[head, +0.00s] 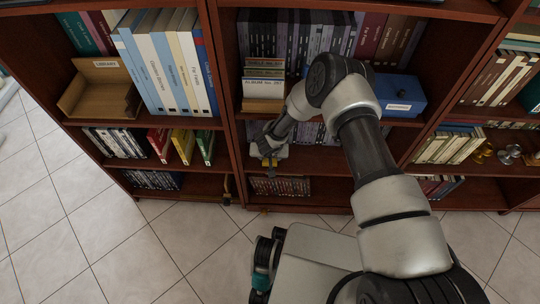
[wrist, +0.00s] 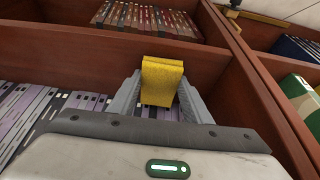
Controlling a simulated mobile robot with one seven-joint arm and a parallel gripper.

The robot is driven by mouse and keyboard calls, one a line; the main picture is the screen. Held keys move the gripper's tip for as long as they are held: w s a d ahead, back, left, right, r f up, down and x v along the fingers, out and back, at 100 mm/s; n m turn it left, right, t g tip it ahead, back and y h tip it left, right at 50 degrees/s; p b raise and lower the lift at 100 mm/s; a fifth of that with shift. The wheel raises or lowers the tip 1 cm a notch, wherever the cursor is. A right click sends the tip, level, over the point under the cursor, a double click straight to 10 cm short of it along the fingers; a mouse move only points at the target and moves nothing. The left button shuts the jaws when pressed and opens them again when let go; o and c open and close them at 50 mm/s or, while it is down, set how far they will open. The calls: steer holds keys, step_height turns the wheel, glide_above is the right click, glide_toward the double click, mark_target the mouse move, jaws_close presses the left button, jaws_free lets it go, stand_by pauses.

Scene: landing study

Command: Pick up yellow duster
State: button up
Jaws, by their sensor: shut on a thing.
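The yellow duster (wrist: 162,78) is a small yellow block in the wrist view. It sits between the two grey fingers of my gripper (wrist: 161,93), which is shut on it. The fingers cover parts of its sides. In the head view my gripper (head: 269,158) reaches to the middle bay of the bookcase, near a shelf edge. I cannot tell whether the duster touches the shelf.
The wooden bookcase (head: 222,75) has several bays of books and cases. A wooden library box (head: 100,90) stands upper left, and a blue box (head: 398,94) stands right of my arm. Purple-spined cases (wrist: 70,101) lie close to my gripper. Tiled floor (head: 60,240) is clear at left.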

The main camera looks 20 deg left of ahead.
steer(key=shift+s+r+p, duration=0.2)
steer(key=shift+r+p, duration=0.2)
steer(key=shift+r, duration=0.2)
step_height(320, 180, up, 6)
steer(key=shift+f+p, duration=0.1)
steer(key=shift+p, duration=0.9)
steer(key=s+d, duration=0.2)
steer(key=s, duration=0.7)
steer(key=s+d+p, duration=0.1)
steer(key=s+d, duration=0.1)
steer(key=s, duration=0.8)
steer(key=shift+d, duration=0.3)
steer(key=o, duration=0.5)
steer(key=c, duration=0.6)
